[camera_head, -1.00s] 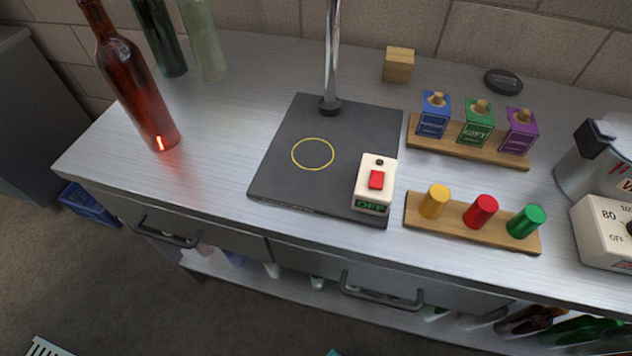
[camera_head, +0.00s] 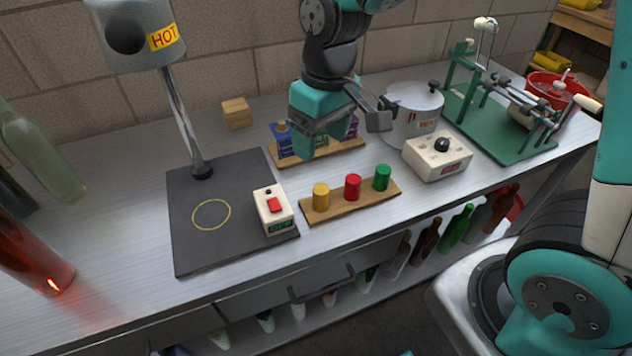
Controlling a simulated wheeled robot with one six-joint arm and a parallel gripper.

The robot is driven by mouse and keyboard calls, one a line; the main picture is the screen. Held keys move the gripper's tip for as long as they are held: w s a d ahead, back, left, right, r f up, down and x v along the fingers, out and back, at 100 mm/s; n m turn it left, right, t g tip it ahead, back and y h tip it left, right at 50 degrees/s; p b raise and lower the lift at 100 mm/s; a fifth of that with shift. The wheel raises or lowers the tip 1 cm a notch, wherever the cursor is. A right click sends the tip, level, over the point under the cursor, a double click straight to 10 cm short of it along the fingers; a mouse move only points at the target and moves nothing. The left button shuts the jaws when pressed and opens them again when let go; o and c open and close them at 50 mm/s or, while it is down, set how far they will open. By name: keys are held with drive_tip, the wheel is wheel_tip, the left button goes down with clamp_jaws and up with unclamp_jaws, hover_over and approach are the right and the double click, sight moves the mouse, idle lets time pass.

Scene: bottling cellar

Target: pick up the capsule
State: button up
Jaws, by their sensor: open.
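Three capsules stand upright in a row on a wooden strip (camera_head: 341,207) at the bench front: yellow (camera_head: 321,197), red (camera_head: 353,187) and green (camera_head: 382,177). The frames do not show which one the task means. My gripper (camera_head: 345,130) is open and empty, behind and above this row. It is apart from the capsules. It hides much of the blue, green and purple boxes on the rear wooden strip (camera_head: 287,160).
A dark plate (camera_head: 240,237) with a switch box (camera_head: 273,209) lies left, under a lamp marked HOT (camera_head: 137,32). Right are a lidded pot (camera_head: 412,112), a dial box (camera_head: 437,157) and a green-based stand (camera_head: 520,148). Bottles (camera_head: 40,155) stand at the left.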

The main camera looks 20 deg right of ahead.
sight(321, 189)
drive_tip(key=shift+m+h, duration=0.3)
drive_tip(key=shift+h, duration=0.2)
drive_tip(key=w+f, duration=0.1)
drive_tip(key=f, duration=0.3)
drive_tip(key=w+f+p, duration=0.1)
drive_tip(key=f, duration=0.3)
drive_tip(key=w+d+f+p, duration=0.1)
drive_tip(key=f, duration=0.3)
drive_tip(key=shift+w+f, duration=0.15)
drive_tip(key=shift+f, duration=0.15)
drive_tip(key=shift+d+f+p, duration=0.2)
drive_tip(key=shift+f+p, duration=0.35)
drive_tip(key=shift+f, duration=1)
drive_tip(key=shift+d+f+p, duration=0.15)
drive_tip(key=shift+f+p, duration=0.35)
drive_tip(key=shift+f, duration=1.05)
drive_tip(key=c, duration=0.7)
